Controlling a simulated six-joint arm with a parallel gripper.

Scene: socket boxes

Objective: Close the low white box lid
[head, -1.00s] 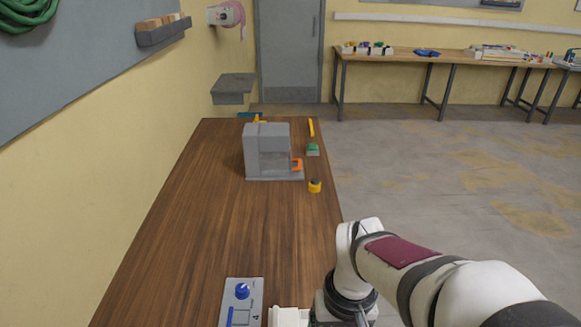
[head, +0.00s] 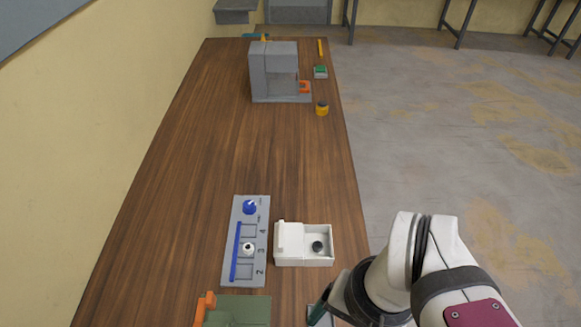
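The low white box (head: 318,261) stands on the wooden table, just right of the grey numbered panel. Its right part is open at the top, and a dark round thing (head: 317,247) lies inside. A white lid piece (head: 283,237) is at the left part of the box, with a raised block on it, leaving the right part uncovered. I cannot tell exactly how the lid is joined. My arm comes in from the lower right and ends near the bottom edge, below and right of the box. My gripper's fingertips are not visible.
The grey panel (head: 240,275) carries a blue knob, a blue bar and a small white knob. A green block (head: 240,312) with an orange part (head: 205,307) is at the bottom. A grey box (head: 274,74) and yellow-black cylinder (head: 322,109) stand far back. The table's middle is clear.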

